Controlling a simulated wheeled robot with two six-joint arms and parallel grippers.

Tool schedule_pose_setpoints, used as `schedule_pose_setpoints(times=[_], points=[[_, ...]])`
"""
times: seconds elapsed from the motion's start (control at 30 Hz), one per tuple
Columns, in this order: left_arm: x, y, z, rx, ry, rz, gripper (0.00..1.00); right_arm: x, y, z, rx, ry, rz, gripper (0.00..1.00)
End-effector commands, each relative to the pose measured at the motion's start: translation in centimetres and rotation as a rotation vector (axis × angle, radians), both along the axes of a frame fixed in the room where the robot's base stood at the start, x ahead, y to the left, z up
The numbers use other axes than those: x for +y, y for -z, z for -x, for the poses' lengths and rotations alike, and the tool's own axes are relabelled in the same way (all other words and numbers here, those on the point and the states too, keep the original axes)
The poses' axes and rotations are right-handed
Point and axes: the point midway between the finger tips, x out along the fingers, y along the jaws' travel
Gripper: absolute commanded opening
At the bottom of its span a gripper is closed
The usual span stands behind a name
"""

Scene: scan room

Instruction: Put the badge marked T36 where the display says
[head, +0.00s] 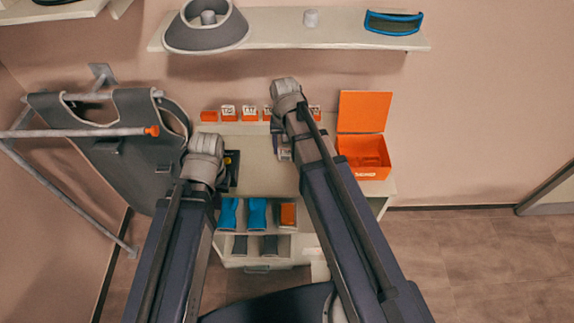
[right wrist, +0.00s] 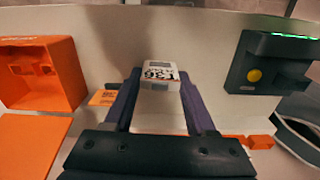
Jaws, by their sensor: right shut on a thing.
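A white badge (right wrist: 160,76) is between the purple fingers of my right gripper (right wrist: 158,108) in the right wrist view. Its print is upside down there and appears to read T36. In the head view my right gripper (head: 284,148) is over the counter, left of the orange box, and the badge is mostly hidden by the arm. My left wrist (head: 205,160) is at the counter's left side; its fingers are hidden. A dark device (right wrist: 270,65) with a yellow button and a lit green strip shows in the right wrist view. I see no readable display text.
An open orange box (head: 364,155) with raised lid stands on the counter's right. Orange holders (head: 249,115), some with white badges, line the back. Below are cubbies with blue items (head: 257,213). A grey apron (head: 140,150) hangs left, and a shelf (head: 340,30) is above.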

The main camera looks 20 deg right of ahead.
Motion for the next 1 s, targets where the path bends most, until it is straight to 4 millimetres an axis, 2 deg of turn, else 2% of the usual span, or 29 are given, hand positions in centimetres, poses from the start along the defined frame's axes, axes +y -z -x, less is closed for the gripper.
schedule_pose_setpoints(times=[0.03,0.1,0.37,0.57,0.8,0.9,1.0], points=[[0.0,-0.9,0.0,0.0,-0.001,0.0,0.0,0.1,-0.9,-1.1,0.0,-0.016,0.0,0.03],[0.0,-1.3,0.0,0.0,-0.001,0.0,0.0,0.1,-1.3,-1.7,0.0,-0.034,0.0,0.03],[0.0,-1.2,0.0,0.0,-0.001,0.0,0.0,0.2,-1.2,-2.0,0.0,-0.051,0.0,0.03],[0.0,0.6,0.0,0.0,0.002,0.0,0.0,0.2,0.6,-2.0,0.0,-0.05,0.0,0.03],[0.0,4.4,0.0,0.001,0.009,-0.001,0.0,0.2,4.4,-2.0,0.0,-0.05,0.0,0.03],[0.0,5.1,0.0,0.001,0.009,-0.001,0.0,0.2,5.1,-2.0,0.0,-0.05,0.0,0.03],[0.0,5.1,0.0,0.001,0.008,-0.001,0.0,0.2,5.1,-2.0,0.0,-0.05,0.0,0.03]])
